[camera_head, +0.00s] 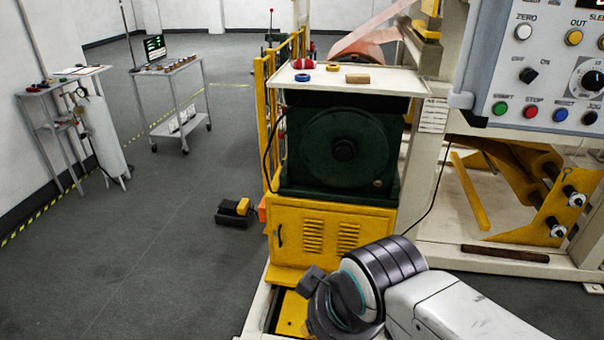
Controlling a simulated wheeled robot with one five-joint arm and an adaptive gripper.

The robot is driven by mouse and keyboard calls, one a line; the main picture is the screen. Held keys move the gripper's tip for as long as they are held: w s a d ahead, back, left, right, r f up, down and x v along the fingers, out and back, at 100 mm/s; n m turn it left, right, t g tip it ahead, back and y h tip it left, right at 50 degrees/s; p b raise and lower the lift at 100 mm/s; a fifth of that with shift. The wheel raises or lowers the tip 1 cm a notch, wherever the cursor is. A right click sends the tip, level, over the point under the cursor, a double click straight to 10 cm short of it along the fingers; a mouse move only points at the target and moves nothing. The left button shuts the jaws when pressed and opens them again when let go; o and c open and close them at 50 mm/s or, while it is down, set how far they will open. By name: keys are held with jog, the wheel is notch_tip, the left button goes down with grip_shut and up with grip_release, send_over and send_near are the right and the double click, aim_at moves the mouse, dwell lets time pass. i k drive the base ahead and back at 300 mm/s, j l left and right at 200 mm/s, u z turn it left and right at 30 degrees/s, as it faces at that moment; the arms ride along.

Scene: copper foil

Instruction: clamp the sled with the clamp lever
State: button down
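My arm comes in from the lower right, and my gripper (330,304) is low in the middle, in front of the yellow cabinet. It is seen from behind and partly cut off by the bottom edge, so its fingertips do not show clearly. No held object is visible. I cannot pick out the sled or its clamp lever with certainty. A yellow plate (291,314) on a pale base frame shows just left of my gripper, partly hidden by it. The control panel (545,75) at upper right carries a partly cut-off "SLE…" label near a yellow button.
A dark green housing (342,150) stands on the yellow cabinet (330,228), under a white shelf (345,80) with small items. A black and yellow pedal (234,212) lies on the floor. A cart (175,100) and side table (62,87) stand left. The left floor is mostly clear.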

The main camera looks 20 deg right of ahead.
aim_at(281, 135)
jog(key=i+j+z, duration=0.2)
jog(key=j+z, duration=0.2)
jog(key=j, duration=0.3)
jog(key=j+z, duration=0.35)
jog(key=j, duration=0.35)
jog(key=j+z, duration=0.4)
jog(key=j, duration=0.4)
jog(key=i+j, duration=0.1)
jog(key=j, duration=0.3)
jog(key=i+j, duration=0.15)
jog(key=j, duration=0.2)
jog(key=i+j, duration=0.1)
jog(key=j, duration=0.3)
jog(key=i+j, duration=0.1)
jog(key=j, duration=0.3)
jog(key=i+j, duration=0.1)
jog(key=j, duration=0.25)
jog(key=i+j+z, duration=0.1)
jog(key=i+j, duration=1.1)
jog(key=j, duration=0.15)
jog(key=i+j, duration=0.1)
jog(key=i, duration=0.35)
jog(key=i+j, duration=0.15)
jog(key=i, duration=0.3)
jog(key=i+j, duration=0.1)
jog(key=i, duration=0.35)
